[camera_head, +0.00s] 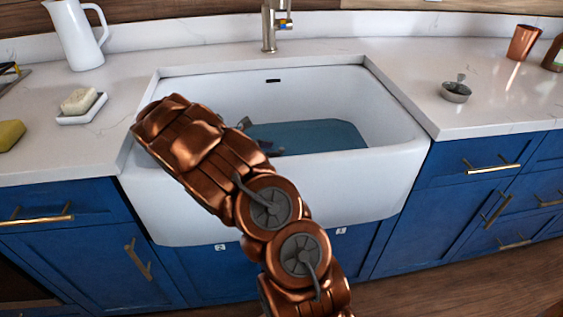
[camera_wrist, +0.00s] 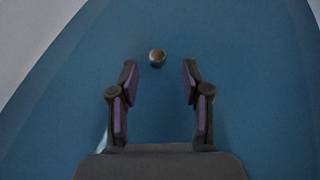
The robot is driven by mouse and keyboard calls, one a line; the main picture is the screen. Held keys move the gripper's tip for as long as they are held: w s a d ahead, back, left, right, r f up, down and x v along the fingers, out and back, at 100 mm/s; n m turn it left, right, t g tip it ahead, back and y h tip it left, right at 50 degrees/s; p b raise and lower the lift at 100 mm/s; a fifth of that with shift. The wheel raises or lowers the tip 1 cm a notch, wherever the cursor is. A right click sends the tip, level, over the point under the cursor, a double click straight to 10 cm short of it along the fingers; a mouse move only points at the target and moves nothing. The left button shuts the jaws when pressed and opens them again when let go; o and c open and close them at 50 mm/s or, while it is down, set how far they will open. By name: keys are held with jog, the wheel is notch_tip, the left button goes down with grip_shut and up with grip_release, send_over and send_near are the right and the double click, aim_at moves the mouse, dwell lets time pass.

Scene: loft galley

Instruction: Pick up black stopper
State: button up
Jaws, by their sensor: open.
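A small round dark stopper (camera_wrist: 157,57) shows in the wrist view on the blue area at the bottom of the sink. It lies just beyond my fingertips, about midway between them sideways. My gripper (camera_wrist: 159,80) is open and empty, its two dark fingers with purple pads apart. In the head view my gripper (camera_head: 263,139) is partly visible down inside the white sink (camera_head: 400,130), mostly behind my copper arm. I cannot make out the stopper in the head view. I cannot tell the height of the fingers above the sink bottom.
The sink's front wall and rim stand close beside my arm. A faucet (camera_head: 270,25) rises behind the sink. Soap on a white dish (camera_head: 83,114), a white pitcher (camera_head: 78,35) and a yellow sponge (camera_head: 11,134) are left. A small metal strainer (camera_head: 456,92) and copper cup (camera_head: 523,42) are right.

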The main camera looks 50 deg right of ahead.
aim_at(282, 148)
jog(key=x, duration=0.5)
jog(key=shift+w+d, duration=0.1)
grip_shut()
dwell(0.3)
